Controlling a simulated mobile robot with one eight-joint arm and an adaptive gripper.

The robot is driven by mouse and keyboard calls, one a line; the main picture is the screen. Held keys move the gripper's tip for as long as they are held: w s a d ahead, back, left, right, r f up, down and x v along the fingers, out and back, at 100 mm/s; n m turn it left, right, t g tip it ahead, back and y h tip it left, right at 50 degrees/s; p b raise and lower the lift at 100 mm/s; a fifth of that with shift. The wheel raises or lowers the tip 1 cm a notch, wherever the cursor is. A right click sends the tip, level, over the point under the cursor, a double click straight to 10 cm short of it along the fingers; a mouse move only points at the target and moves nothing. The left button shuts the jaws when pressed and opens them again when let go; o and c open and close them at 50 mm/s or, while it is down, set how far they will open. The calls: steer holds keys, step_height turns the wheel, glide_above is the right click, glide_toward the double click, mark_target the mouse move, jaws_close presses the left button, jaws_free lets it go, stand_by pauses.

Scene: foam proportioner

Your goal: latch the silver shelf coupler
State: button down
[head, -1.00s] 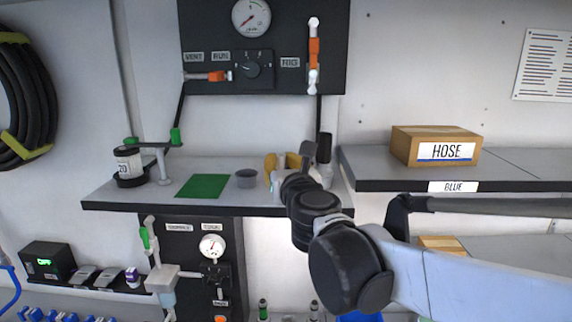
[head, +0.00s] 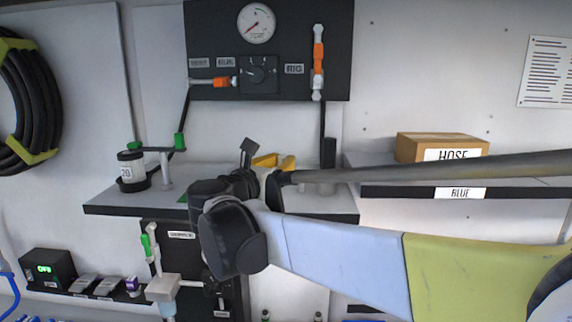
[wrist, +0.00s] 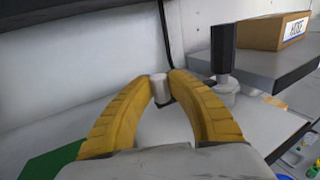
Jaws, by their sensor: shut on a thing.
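My gripper (wrist: 161,80) has two yellow fingers, closed around a small silver cylinder (wrist: 160,90) in the wrist view. The cylinder stands upright between the fingertips, with a dark part at its foot. I cannot tell for sure whether it is the shelf coupler. In the head view my gripper (head: 277,160) is over the right part of the shelf (head: 115,204), and its wrist hides what it holds. To the right stands a dark upright grip (wrist: 222,48) on a grey fitting (wrist: 222,87), apart from the fingers; the dark grip also shows in the head view (head: 328,152).
A green mat (wrist: 52,162) lies left of my gripper. A cardboard HOSE box (head: 442,147) sits on the right shelf (head: 525,181). A gauge panel (head: 215,45) hangs above.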

stand_by(0.4)
steer(key=c, duration=1.3)
jaws_free()
steer(key=shift+w, duration=0.1)
steer(key=v, duration=1.2)
steer(key=shift+r, duration=0.1)
